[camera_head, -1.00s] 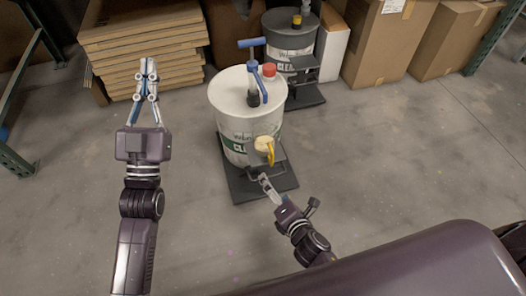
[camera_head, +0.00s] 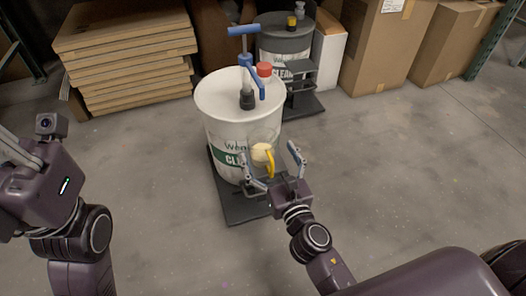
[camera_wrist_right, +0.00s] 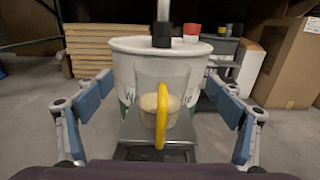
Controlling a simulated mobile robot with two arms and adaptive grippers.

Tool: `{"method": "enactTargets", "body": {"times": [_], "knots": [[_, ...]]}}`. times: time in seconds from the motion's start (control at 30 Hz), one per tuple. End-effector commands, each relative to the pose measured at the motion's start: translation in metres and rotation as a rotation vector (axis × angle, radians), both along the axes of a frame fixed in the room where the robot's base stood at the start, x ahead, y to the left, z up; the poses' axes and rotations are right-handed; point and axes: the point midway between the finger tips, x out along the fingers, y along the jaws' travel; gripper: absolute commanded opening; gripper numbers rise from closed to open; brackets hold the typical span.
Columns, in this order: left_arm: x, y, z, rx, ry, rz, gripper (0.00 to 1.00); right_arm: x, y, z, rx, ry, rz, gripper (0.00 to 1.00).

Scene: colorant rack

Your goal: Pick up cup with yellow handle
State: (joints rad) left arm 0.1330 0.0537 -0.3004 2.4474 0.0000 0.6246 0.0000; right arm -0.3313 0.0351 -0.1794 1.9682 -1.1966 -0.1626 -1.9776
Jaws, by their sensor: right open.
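The clear cup (camera_head: 262,153) with a yellow handle (camera_head: 271,165) holds something pale. It stands upright on a small dark shelf at the front of the white drum. In the right wrist view the cup (camera_wrist_right: 150,102) is centred, its handle (camera_wrist_right: 162,116) facing the camera. My right gripper (camera_head: 269,155) is open and empty, its fingers spread left and right of the cup. In the right wrist view both fingers (camera_wrist_right: 159,88) are apart from the cup. My left gripper (camera_head: 20,148) is at the left edge, its fingertips partly cut off.
The white drum (camera_head: 222,105) carries a blue pump (camera_head: 245,60) and a red cap (camera_head: 264,69), and stands on a dark base (camera_head: 245,208). A grey-topped drum (camera_head: 285,45) is behind it. Stacked boards (camera_head: 125,45) and cardboard boxes (camera_head: 385,45) line the back. The floor at right is clear.

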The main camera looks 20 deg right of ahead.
Motion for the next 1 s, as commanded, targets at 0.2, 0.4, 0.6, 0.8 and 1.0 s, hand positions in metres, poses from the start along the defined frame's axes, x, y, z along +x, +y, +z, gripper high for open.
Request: {"method": "enactTargets", "body": {"times": [0.2, 0.4, 0.6, 0.8, 1.0], "knots": [[-0.001, 0.000, -0.001, 0.002, -0.008, 0.001, 0.00, 0.026, -0.002, -0.001, -0.001, -0.002, 0.001, 0.86], [-0.003, -0.001, 0.002, 0.002, -0.022, 0.002, 0.00, 0.047, -0.002, -0.001, 0.001, 0.000, 0.001, 0.86], [-0.002, -0.001, 0.003, 0.003, -0.019, 0.002, 0.00, 0.052, -0.002, -0.001, 0.002, 0.002, 0.000, 0.86], [-0.003, -0.001, 0.003, 0.002, -0.020, 0.002, 0.00, 0.051, -0.002, -0.001, 0.002, 0.002, 0.000, 0.77], [-0.003, -0.001, 0.003, 0.002, -0.021, 0.002, 0.00, 0.051, -0.002, -0.001, 0.002, 0.002, 0.000, 0.55]]}}
